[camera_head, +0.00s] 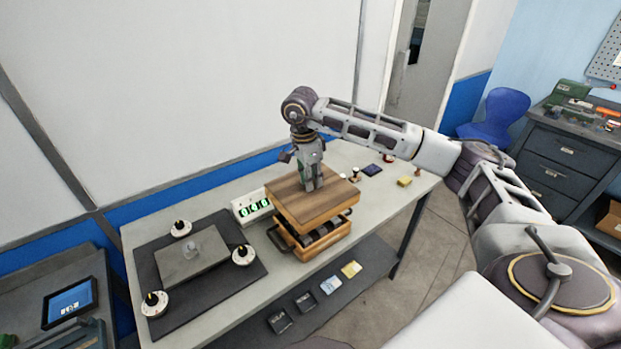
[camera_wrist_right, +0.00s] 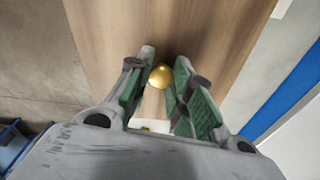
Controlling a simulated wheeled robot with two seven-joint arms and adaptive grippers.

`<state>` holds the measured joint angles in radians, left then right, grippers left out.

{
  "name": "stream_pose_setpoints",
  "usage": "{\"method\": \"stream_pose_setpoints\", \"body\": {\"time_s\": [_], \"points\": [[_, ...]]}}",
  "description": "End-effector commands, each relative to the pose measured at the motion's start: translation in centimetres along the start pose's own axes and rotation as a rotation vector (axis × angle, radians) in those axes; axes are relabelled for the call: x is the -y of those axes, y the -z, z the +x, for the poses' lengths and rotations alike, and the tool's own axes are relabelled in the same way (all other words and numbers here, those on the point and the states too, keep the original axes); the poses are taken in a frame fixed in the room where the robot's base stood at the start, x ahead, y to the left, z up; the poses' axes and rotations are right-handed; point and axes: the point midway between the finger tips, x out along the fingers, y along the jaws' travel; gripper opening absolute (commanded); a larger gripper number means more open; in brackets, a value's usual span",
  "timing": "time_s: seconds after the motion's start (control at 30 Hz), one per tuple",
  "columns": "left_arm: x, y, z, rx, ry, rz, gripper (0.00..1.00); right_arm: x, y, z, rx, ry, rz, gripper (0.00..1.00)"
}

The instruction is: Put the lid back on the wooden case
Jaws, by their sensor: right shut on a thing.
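The lid (camera_head: 318,206) is a thick brown wooden slab with a brass knob (camera_wrist_right: 160,76) on top. My right gripper (camera_head: 311,186) points down over the lid and is shut on the knob, with its green finger pads on either side. The wooden case (camera_head: 297,247) stands on the bench below the lid, with dark handles at its sides. The lid is above the case, and dark contents (camera_head: 322,232) show in the gap between them. The lid hides most of the case's opening. My left gripper is not in view.
A green digital display (camera_head: 254,208) stands just left of the case. A dark mat (camera_head: 165,263) with a grey plate (camera_head: 190,260) and several round white pieces covers the left of the bench. Small items, including a yellow block (camera_head: 404,181), lie to the right.

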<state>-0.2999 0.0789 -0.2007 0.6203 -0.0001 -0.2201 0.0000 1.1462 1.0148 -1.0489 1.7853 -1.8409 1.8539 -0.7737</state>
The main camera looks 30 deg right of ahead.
Motion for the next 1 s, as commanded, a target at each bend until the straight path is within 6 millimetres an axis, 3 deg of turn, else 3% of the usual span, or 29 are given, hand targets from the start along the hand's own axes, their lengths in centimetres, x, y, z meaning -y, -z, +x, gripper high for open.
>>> {"method": "stream_pose_setpoints", "body": {"time_s": [0.37, 1.0], "points": [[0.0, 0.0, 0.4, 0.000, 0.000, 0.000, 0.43, 0.0, -0.1, 0.6, 0.000, 0.001, 0.000, 0.00], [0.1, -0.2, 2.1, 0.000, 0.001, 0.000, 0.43, 0.0, -0.4, 3.6, 0.000, 0.001, 0.000, 0.00]]}}
